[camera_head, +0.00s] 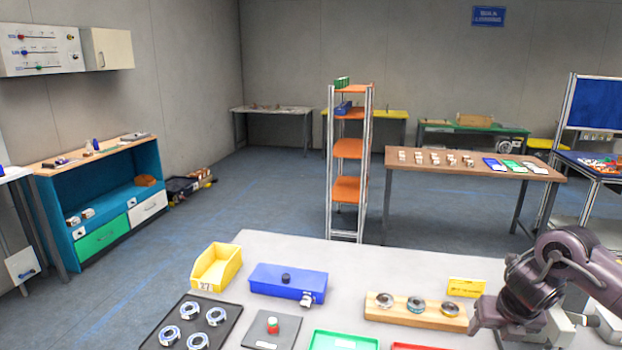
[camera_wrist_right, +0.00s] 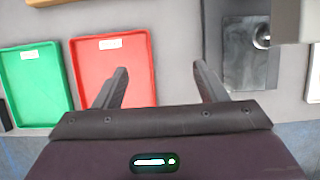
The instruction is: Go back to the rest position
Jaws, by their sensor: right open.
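My right gripper (camera_head: 490,322) is low over the right side of the white table (camera_head: 360,262) in the head view. In the right wrist view its two fingers (camera_wrist_right: 162,82) are spread apart with nothing between them. One finger overlaps the red tray (camera_wrist_right: 112,50) in that view. The red tray looks empty, and only its edge (camera_head: 418,347) shows in the head view. A green tray (camera_wrist_right: 35,85) lies beside it, also empty, and shows in the head view (camera_head: 343,341). My left gripper is in neither view.
A wooden block with rings (camera_head: 415,313), a blue box (camera_head: 288,283), a yellow bin (camera_head: 216,267) and a black tray with rings (camera_head: 192,325) stand on the table. A dark plate (camera_wrist_right: 248,55) with a metal part lies right of my fingers. The table's far strip is clear.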

